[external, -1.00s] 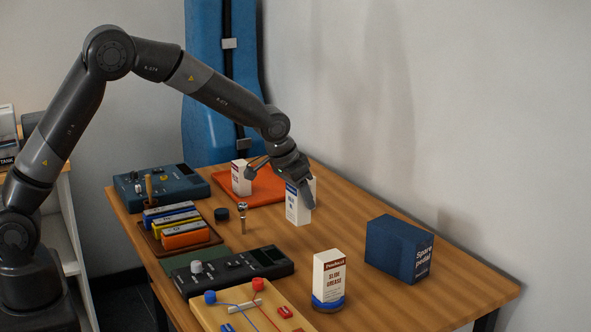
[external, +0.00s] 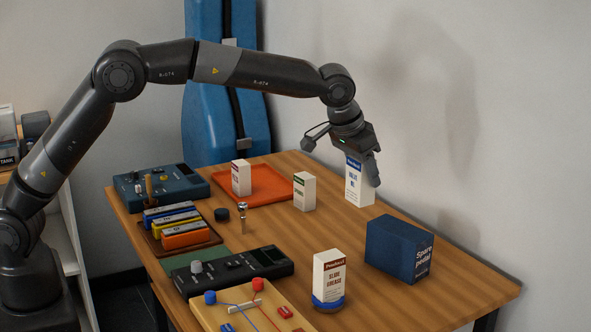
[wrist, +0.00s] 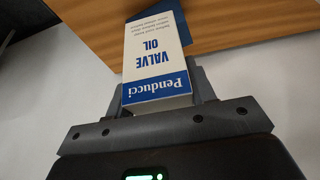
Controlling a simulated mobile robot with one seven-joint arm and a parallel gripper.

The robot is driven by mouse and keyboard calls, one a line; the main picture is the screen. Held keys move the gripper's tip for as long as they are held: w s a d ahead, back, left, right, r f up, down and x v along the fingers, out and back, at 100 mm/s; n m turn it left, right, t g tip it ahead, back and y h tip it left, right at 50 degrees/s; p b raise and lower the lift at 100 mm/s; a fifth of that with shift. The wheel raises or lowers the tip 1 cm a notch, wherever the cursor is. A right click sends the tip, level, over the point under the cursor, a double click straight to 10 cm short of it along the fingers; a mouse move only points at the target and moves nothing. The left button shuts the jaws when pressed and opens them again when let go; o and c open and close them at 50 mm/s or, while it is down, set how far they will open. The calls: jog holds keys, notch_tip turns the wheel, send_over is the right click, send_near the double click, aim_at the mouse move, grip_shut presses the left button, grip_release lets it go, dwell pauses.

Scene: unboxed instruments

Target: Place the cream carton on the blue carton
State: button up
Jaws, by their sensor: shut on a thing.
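The cream carton (external: 357,184) has a blue band and reads "Valve Oil" in the wrist view (wrist: 155,58). My gripper (external: 364,164) is shut on its upper end. The carton hangs upright, seemingly above the table near the wall side. The blue carton (external: 392,249), marked "Spare pedal", stands on the table to the right of and nearer the camera than the held carton. The two are apart. A dark blue patch shows behind the held carton in the wrist view; I cannot tell for sure that it is the blue carton.
A slide grease carton (external: 327,276) stands on a blue round base at the front. A green-marked carton (external: 304,192) stands mid-table. Another carton (external: 241,178) is on the orange tray (external: 270,193). Devices crowd the left side. The wall runs along the right.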

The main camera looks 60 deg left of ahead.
jog(key=shift+w+a+f, duration=0.8)
jog(key=shift+w+f, duration=0.6)
jog(key=shift+f, duration=0.05)
jog(key=shift+w+a+f, duration=0.8)
jog(key=shift+w+f, duration=0.6)
jog(key=shift+f, duration=0.1)
jog(key=shift+w+a+f, duration=0.8)
jog(key=shift+w+f, duration=0.6)
jog(key=shift+f, duration=0.05)
jog(key=shift+f, duration=0.15)
jog(key=o, duration=1)
